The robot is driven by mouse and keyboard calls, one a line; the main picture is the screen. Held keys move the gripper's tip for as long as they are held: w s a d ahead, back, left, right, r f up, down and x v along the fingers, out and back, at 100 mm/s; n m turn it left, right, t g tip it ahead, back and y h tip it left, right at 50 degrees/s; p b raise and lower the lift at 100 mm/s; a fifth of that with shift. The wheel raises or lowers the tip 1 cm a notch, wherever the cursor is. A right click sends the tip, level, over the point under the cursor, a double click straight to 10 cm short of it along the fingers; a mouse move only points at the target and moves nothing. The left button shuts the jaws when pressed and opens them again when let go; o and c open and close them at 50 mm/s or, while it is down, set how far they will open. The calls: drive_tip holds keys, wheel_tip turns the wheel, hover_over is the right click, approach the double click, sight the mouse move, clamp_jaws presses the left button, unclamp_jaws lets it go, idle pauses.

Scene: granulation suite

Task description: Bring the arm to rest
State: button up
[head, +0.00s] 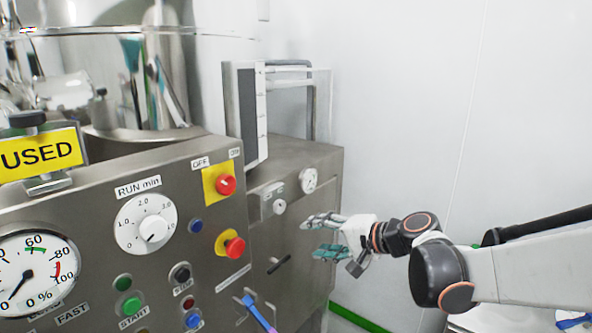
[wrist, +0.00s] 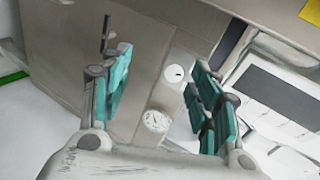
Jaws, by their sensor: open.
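My gripper (head: 326,238) is in the middle of the head view, at the end of my arm, which comes in from the right. Its teal-padded fingers are apart and hold nothing. It is in front of the right-hand steel cabinet (head: 322,170). In the wrist view my gripper (wrist: 158,95) shows its two fingers spread, with the cabinet face (wrist: 70,45) beyond them. Between the fingers a white round knob (wrist: 174,74) and a small gauge (wrist: 155,121) show on the cabinet. I cannot tell the exact gap to the cabinet.
A control panel (head: 90,200) with a timer dial (head: 146,223), red buttons on yellow plates and a percent gauge (head: 33,275) stands at the left. A blue-handled lever (head: 258,312) sticks out below. A display unit (head: 246,110) stands behind. The white wall (head: 420,90) at right is bare.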

drive_tip(key=s+d+f+n+h, duration=0.1)
drive_tip(key=s+d+n+h, duration=0.1)
drive_tip(key=s, duration=0.7)
drive_tip(key=s+d+f+n+g+h, duration=0.1)
drive_tip(key=s+d+f+n+h, duration=0.1)
drive_tip(key=s+d+h, duration=0.2)
drive_tip(key=s+d+f+n+h, duration=0.1)
drive_tip(key=s+d+h, duration=0.3)
drive_tip(key=s+d, duration=0.4)
drive_tip(key=shift+s+f+n+g, duration=0.35)
drive_tip(key=shift+s+n, duration=0.55)
drive_tip(key=shift+s, duration=1.9)
